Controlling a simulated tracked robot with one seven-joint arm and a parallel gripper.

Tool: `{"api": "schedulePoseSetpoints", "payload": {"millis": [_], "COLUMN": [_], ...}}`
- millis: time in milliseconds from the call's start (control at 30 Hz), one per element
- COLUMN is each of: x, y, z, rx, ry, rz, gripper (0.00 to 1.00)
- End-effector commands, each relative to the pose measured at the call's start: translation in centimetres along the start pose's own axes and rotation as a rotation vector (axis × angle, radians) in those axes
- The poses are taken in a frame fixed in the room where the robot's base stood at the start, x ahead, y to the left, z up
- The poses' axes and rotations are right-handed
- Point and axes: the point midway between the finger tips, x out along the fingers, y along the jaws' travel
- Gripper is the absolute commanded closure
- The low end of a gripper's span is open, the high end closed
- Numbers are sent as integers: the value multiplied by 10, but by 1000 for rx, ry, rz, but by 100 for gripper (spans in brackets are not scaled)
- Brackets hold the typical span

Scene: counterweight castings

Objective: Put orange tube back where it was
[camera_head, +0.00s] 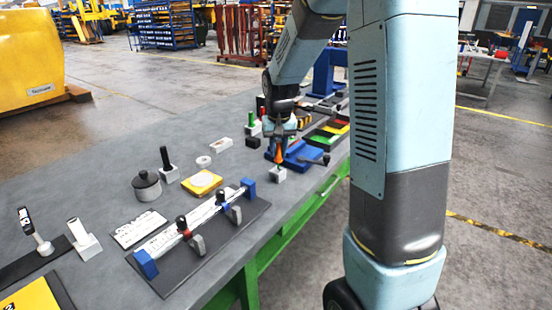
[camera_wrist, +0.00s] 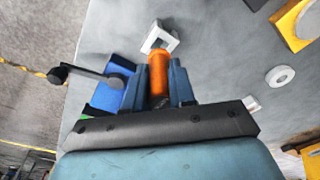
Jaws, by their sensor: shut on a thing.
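The orange tube (camera_head: 279,156) is held in my gripper (camera_head: 279,136) above the grey bench. In the wrist view the orange tube (camera_wrist: 159,72) sits between the two blue fingers of my gripper (camera_wrist: 160,80), which are shut on it. A small white block (camera_head: 277,174) stands directly below the tube in the head view. In the wrist view this white block (camera_wrist: 158,33) shows a square opening just beyond the tube's end. The tube's end overlaps the block's near edge in the picture; I cannot tell whether they touch.
A blue vise (camera_head: 305,152) with a black handle stands close to the right of the white block. A black tube (camera_head: 165,157) and a green tube (camera_head: 251,118) stand in similar white blocks. A white ring (camera_head: 203,161) and a yellow plate (camera_head: 190,188) lie leftward. Bare bench surrounds the block's left side.

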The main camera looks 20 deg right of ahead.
Motion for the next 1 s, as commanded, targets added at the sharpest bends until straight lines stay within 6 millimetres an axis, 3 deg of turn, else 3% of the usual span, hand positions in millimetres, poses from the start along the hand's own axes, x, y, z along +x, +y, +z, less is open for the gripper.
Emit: {"api": "schedulePoseSetpoints", "payload": {"millis": [300, 667, 700, 933, 1000], "x": [34, 37, 38, 37, 37], "y": [0, -1, -1, -1, -1], "z": [1, 1, 1, 1, 1], "rx": [-1, -1, -1, -1, -1], "ry": [-1, 0, 0, 0, 0], "rz": [0, 0, 0, 0, 0], "gripper": [100, 100, 75, 53, 50]}}
